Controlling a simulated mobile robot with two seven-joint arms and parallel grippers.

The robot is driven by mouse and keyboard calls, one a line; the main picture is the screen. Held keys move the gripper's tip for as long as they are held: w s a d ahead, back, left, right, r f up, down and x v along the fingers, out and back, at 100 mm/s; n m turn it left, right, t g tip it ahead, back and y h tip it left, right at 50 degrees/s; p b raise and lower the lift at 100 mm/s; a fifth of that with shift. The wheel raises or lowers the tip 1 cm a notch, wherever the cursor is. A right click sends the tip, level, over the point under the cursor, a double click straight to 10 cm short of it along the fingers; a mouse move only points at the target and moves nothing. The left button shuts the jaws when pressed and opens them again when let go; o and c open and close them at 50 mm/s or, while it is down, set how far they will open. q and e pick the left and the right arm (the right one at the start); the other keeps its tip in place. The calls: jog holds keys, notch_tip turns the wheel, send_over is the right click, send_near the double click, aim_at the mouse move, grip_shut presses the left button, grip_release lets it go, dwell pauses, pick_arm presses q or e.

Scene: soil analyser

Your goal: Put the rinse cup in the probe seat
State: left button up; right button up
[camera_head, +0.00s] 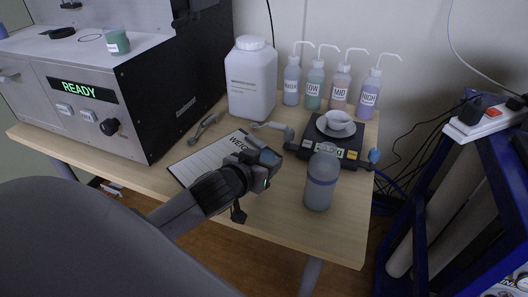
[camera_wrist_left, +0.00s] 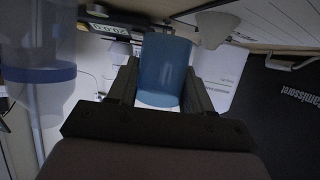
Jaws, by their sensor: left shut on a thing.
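My left gripper (camera_head: 262,160) is over the front middle of the table, above the weighing sheet. In the left wrist view its fingers (camera_wrist_left: 163,88) are shut on a smooth blue cup (camera_wrist_left: 164,62), which seems to be the rinse cup. In the head view the gripper largely hides this cup. The analyser (camera_head: 75,75) stands at the left, away from the gripper. Its top carries a thin dark ring (camera_head: 90,38), a dark round piece (camera_head: 62,33) and a green labelled cup (camera_head: 117,42). I cannot tell which part is the probe seat. My right gripper is out of view.
A translucent jar with a blue band (camera_head: 320,184) stands close right of the gripper. Behind are a scale (camera_head: 350,154) with a white dish (camera_head: 336,124), a large white bottle (camera_head: 251,80) and several wash bottles (camera_head: 341,85). Tongs (camera_head: 205,127) lie near the sheet (camera_head: 205,163).

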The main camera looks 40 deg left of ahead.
pick_arm(q)
jog(key=shift+f+b, duration=0.55)
jog(key=shift+f, duration=1.65)
jog(key=shift+f, duration=0.1)
jog(key=o, duration=1.1)
jog(key=shift+c, duration=0.2)
